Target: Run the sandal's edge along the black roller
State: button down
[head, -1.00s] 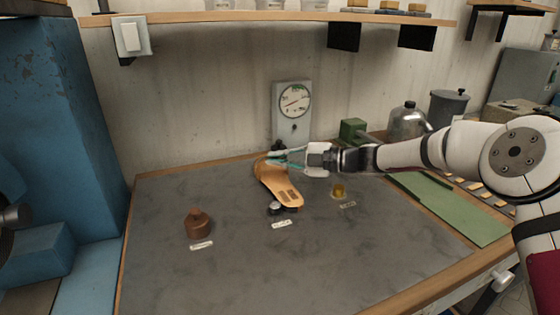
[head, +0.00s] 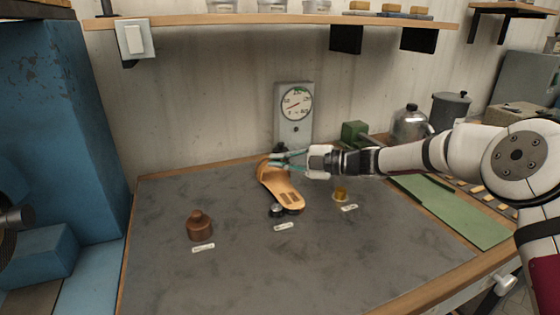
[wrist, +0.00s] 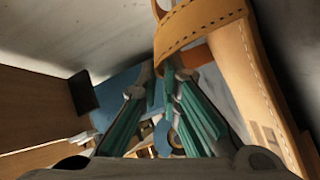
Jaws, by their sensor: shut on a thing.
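The tan sandal (head: 279,187) is held at its upper, strap end by my gripper (head: 281,158), whose teal fingers are shut on it. The sandal slants down to the right. Its lower end is just above or against the black roller (head: 293,211), which it partly covers; I cannot tell if they touch. In the wrist view, the stitched strap and sole of the sandal (wrist: 205,25) show at the upper right, beside the teal fingers (wrist: 168,88). The roller cannot be made out there.
A dial gauge (head: 296,104) is at the wall behind. A green mat (head: 462,212) lies right. The front worktop is clear.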

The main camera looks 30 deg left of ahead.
jog(key=shift+w+a, duration=0.1)
jog(key=shift+a, duration=0.1)
jog(key=shift+w+a+b, duration=0.3)
jog(key=shift+a+b, duration=0.1)
jog(key=shift+a, duration=0.2)
jog(key=shift+r, duration=0.1)
dwell(0.7)
jog(key=shift+w+p, duration=0.1)
jog(key=shift+p, duration=0.3)
dwell(0.9)
jog(key=shift+w+d+p, duration=0.4)
jog(key=shift+d+p, duration=0.05)
jog(key=shift+p, duration=0.4)
